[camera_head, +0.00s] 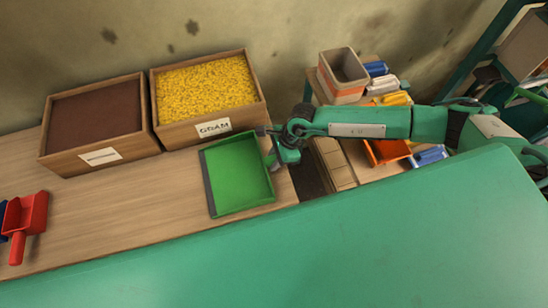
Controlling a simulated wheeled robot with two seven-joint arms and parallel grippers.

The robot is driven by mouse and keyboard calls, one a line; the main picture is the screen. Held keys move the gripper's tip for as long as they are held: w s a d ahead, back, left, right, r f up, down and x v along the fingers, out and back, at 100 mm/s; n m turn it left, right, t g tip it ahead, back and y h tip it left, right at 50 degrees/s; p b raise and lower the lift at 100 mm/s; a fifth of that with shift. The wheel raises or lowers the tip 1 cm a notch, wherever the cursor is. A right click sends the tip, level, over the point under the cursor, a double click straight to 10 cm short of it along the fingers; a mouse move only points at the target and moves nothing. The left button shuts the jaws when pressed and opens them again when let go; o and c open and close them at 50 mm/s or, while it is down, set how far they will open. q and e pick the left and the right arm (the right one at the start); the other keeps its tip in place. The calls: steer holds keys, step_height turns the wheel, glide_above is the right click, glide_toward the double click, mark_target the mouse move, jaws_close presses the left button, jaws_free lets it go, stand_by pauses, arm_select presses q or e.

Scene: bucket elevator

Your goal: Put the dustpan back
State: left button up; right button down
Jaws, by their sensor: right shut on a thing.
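The green dustpan (238,176) is at the right end of the wooden table, in front of the box of yellow grain. Its dark lip faces left and its open side faces up. My right gripper (275,148), on the green arm from the right, is shut on the dustpan at its right side, where the handle is mostly hidden by the gripper. I cannot tell whether the pan touches the table. My left gripper is not in view.
A box of yellow grain (262,106) and a box of brown material (147,138) stand at the wall. A red scoop (26,222) lies at the far left. The wooden table (125,212) is bare in the middle. Stacked bins (342,72) and coloured items stand at right.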

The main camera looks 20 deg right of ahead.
steer(key=c, duration=1.6)
jaws_free()
steer(key=shift+f, duration=0.2)
steer(key=o, duration=0.5)
steer(key=shift+r, duration=0.1)
steer(key=shift+r, duration=0.1)
steer(key=shift+r, duration=0.15)
steer(key=b+v, duration=0.2)
steer(key=v, duration=0.8)
steer(key=shift+d+r+b, duration=0.15)
steer(key=shift+r+b, duration=0.1)
steer(key=shift+b, duration=0.15)
steer(key=shift+d+r, duration=0.2)
steer(key=shift+r, duration=0.4)
